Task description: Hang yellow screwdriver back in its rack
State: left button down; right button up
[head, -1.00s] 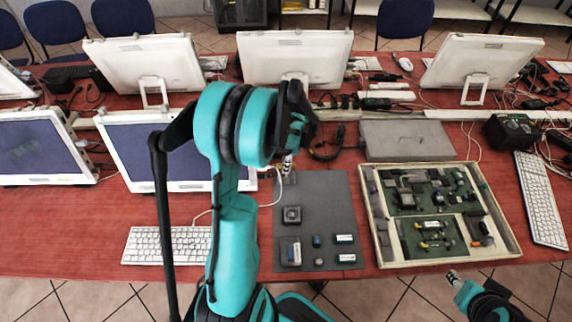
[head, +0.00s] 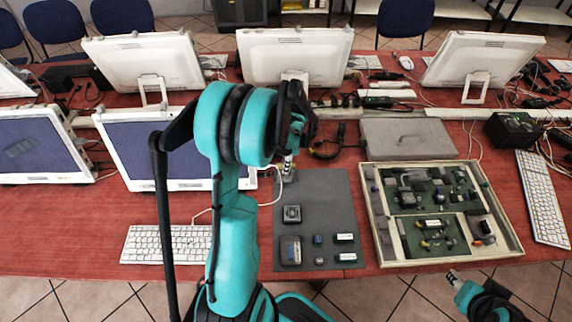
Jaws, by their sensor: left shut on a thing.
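My left gripper (head: 298,121) is dark and hangs above the far part of the grey mat, beyond the teal wrist. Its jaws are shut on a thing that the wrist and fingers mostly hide. A slim pale-and-dark piece (head: 287,166) shows just below them; I cannot tell whether it is held. I cannot make out a yellow screwdriver or its rack. My right arm shows at the lower right, with a small grey tip (head: 453,277) at its end near the table's front edge. Its jaws cannot be made out.
The grey mat (head: 315,215) carries several small parts. Right of it a cream tray (head: 371,222) holds circuit boards; a grey case (head: 408,139) lies behind. Monitors (head: 295,57) line the back. A keyboard (head: 168,245) is at the left. Loose cables lie behind the mat.

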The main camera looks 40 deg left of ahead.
pick_arm(q)
jog(key=shift+f, duration=0.15)
jog(key=c, duration=1.5)
grip_release()
jog(key=shift+o, duration=0.2)
notch_tip(320, 180, up, 12)
jog(key=w+d, duration=0.1)
notch_tip(320, 180, up, 6)
jog(key=p, duration=0.4)
jog(key=shift+p, duration=0.35)
